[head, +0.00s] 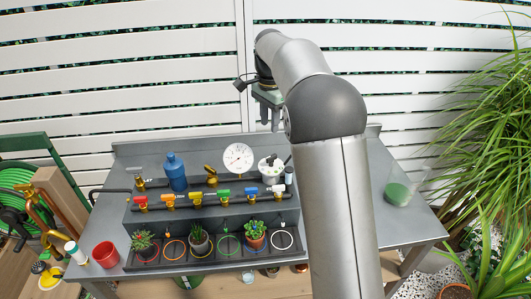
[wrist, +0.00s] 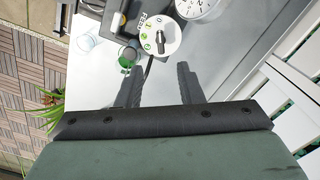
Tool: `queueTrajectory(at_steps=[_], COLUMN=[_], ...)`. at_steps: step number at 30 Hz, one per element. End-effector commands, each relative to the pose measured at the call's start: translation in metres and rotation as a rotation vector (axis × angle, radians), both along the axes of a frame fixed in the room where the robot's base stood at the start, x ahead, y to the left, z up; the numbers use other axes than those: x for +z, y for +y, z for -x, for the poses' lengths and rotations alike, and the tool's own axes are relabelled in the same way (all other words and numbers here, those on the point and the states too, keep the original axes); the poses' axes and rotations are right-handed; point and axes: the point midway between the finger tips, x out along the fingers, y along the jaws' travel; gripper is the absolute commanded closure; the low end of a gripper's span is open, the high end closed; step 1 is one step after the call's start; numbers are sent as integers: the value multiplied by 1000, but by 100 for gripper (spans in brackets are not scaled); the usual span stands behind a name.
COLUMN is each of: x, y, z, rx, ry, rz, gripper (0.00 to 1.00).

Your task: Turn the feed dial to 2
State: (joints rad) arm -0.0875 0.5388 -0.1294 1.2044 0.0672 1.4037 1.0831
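The feed dial (head: 271,166) is a white round face with a dark knob, at the back right of the bench's raised shelf. In the wrist view the dial (wrist: 153,38) shows a FEED label and green and yellow number marks. Its dark knob stands near the middle of the face; I cannot tell which number it points to. My gripper (head: 270,118) is above the dial in the head view. In the wrist view my gripper (wrist: 158,78) has its two fingers spread with nothing between them. The dial lies beyond the fingertips, apart from them.
A white pressure gauge (head: 238,158) stands just left of the dial. A blue bottle (head: 175,172) and a row of coloured valves (head: 195,198) are further left. Potted plants stand in a black tray (head: 150,263) in front. A clear container with green contents (head: 397,194) is at right.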

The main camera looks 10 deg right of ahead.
Motion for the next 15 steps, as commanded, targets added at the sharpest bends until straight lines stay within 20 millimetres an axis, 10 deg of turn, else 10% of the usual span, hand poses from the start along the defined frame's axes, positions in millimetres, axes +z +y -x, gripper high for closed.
queueTrajectory(at_steps=[15], x=[-103], y=[0], z=[1], rx=[1], ry=[1], rz=[0], gripper=[66])
